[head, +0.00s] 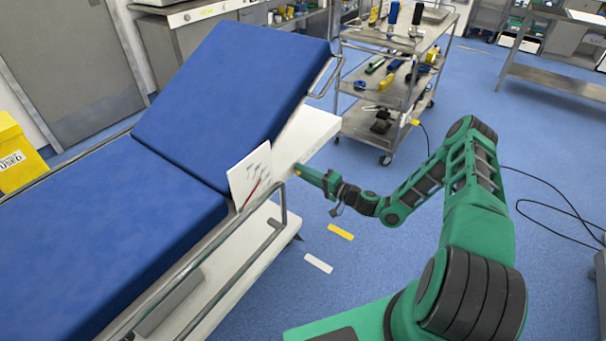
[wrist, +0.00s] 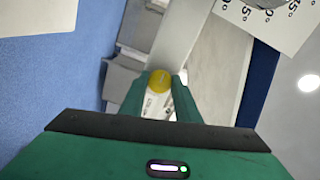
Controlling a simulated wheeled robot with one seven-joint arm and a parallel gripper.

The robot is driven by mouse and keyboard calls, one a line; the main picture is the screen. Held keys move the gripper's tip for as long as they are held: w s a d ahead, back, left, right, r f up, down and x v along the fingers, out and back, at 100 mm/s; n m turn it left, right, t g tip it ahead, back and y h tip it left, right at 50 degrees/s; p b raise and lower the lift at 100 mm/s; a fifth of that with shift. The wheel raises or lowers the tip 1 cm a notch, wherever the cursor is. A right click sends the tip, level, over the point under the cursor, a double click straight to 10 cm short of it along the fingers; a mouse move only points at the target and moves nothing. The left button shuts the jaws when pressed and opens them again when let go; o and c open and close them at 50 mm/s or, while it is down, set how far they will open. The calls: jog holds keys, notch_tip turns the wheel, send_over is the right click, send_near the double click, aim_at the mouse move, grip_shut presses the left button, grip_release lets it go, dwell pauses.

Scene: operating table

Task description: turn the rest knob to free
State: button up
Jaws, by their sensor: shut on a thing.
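The rest knob (wrist: 158,80) is a round yellow piece between the fingertips of my gripper (wrist: 160,97) in the wrist view. The fingers are shut on it. In the head view my gripper (head: 300,170) reaches left to the side of the operating table (head: 310,128), near the raised blue backrest (head: 225,85). The knob is mostly hidden there. A white scale plate (head: 250,175) with marks and a red pointer stands left of the gripper. Its numbers show in the wrist view's top right.
A metal side rail (head: 283,215) runs along the table near my gripper. A steel cart (head: 385,95) with tools stands behind. A yellow bin (head: 18,155) is at far left. Blue floor with a yellow strip (head: 341,232) and a white strip (head: 318,263) lies open below my arm.

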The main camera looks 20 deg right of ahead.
jog(key=shift+s+f, duration=0.15)
jog(key=shift+f, duration=0.15)
jog(key=o, duration=1)
jog(key=shift+o, duration=0.2)
jog(key=shift+r, duration=0.15)
jog(key=v, duration=1)
jog(key=shift+s+d, duration=0.2)
jog(key=shift+d, duration=0.1)
